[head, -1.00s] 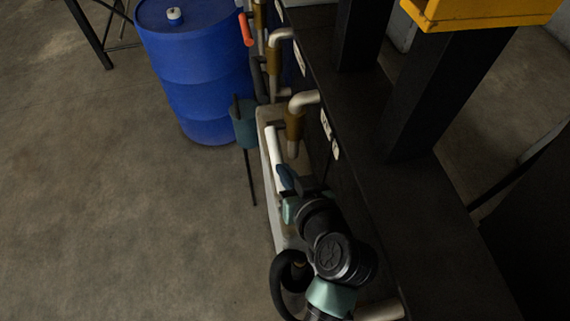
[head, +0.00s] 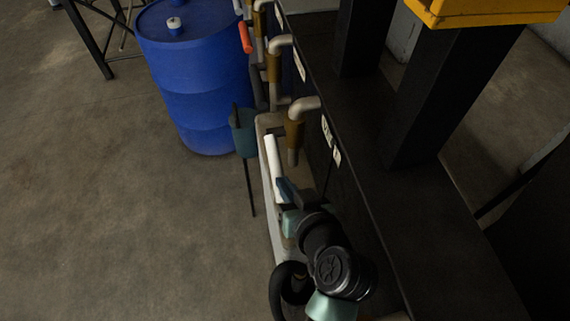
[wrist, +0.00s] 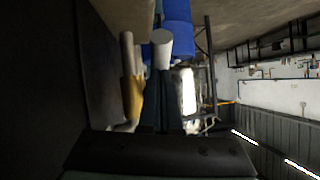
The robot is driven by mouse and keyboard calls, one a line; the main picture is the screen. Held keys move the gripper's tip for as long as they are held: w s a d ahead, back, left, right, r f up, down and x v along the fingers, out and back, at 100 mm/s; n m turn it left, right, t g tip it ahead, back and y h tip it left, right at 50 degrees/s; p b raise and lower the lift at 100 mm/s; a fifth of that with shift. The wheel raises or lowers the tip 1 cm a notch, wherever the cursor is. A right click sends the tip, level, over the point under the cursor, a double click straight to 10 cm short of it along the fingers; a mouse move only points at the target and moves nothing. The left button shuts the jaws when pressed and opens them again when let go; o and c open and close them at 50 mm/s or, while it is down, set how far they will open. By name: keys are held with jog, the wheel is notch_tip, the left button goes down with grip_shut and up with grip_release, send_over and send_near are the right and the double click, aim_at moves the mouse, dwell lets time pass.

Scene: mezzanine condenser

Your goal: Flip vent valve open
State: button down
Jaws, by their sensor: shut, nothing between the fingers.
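A white round bar, which looks like a lever handle (head: 272,157), stands beside the pipework in the head view. It also shows in the wrist view as a pale cylinder (wrist: 162,44) just beyond my fingertips. My gripper (head: 284,184) has dark blue fingers, shut and empty, close to the near end of the white bar. In the wrist view my gripper (wrist: 161,75) points at the bar's round end; I cannot tell whether they touch. An orange handle (head: 245,38) sits farther back on the pipes. Tag lettering is unreadable, so I cannot tell which handle is the vent valve.
Brass-and-grey pipe elbows (head: 293,130) line the side of a black frame (head: 425,215) on the right. A blue drum (head: 195,85) and a teal container (head: 243,138) stand beyond. A yellow box (head: 480,10) is at top right. The floor at left is clear.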

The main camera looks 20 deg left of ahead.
jog(key=b+v, duration=0.1)
jog(key=v, duration=0.6)
jog(key=shift+d, duration=0.15)
jog(key=shift+s+r, duration=0.1)
jog(key=shift+r, duration=0.15)
